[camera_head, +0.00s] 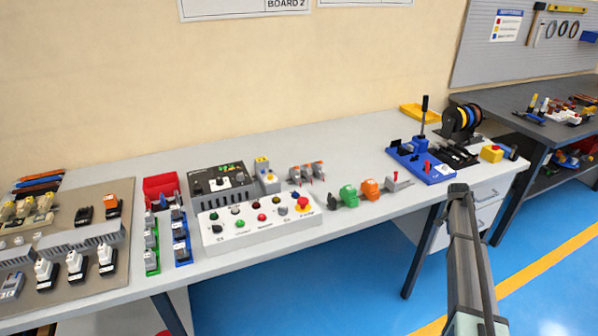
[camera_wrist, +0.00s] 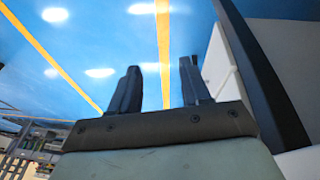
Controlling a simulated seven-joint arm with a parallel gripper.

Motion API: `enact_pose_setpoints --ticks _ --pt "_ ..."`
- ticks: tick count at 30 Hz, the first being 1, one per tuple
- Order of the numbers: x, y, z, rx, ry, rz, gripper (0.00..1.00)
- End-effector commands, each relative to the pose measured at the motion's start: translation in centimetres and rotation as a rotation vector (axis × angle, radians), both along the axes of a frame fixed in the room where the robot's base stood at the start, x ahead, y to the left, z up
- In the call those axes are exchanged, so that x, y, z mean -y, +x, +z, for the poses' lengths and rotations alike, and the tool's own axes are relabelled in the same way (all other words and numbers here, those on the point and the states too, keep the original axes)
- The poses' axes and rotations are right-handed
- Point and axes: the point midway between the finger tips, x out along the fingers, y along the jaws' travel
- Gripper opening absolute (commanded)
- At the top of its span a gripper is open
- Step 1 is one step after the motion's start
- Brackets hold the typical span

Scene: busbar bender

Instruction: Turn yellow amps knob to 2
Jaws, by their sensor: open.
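A small grey unit (camera_head: 268,182) with a yellow top and a small yellow-orange round part, which may be the amps knob (camera_head: 270,177), stands mid-table behind the white control panel. Its numbers and pointer are too small to read. My gripper (camera_wrist: 158,90) is open and empty in the wrist view, its two dark fingers apart over the blue floor. In the head view my arm rises at the right, in front of the table's edge, well right of the grey unit and apart from it.
The white button panel (camera_head: 262,216) with a red emergency button (camera_head: 303,203) stands in front of the unit. A dark instrument box (camera_head: 222,180) is to its left. Green (camera_head: 348,195) and orange (camera_head: 370,188) parts lie right. A blue lever tool (camera_head: 421,160) stands farther right.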

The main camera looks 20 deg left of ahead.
Motion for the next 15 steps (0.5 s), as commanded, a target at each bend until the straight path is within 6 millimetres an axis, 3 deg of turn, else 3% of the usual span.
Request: enact_pose_setpoints --ticks 1,3,10,13,15 --pt "0.2 2.5 2.4 0.030 -0.005 -0.019 0.47" --pt "0.3 4.9 5.6 0.067 -0.013 -0.045 0.47" --pt "-1.3 10.9 15.4 0.169 -0.016 -0.111 0.47" --pt "-4.0 12.8 19.5 0.197 -0.005 -0.122 0.47" --pt "-7.8 13.7 22.1 0.207 0.012 -0.115 0.47"
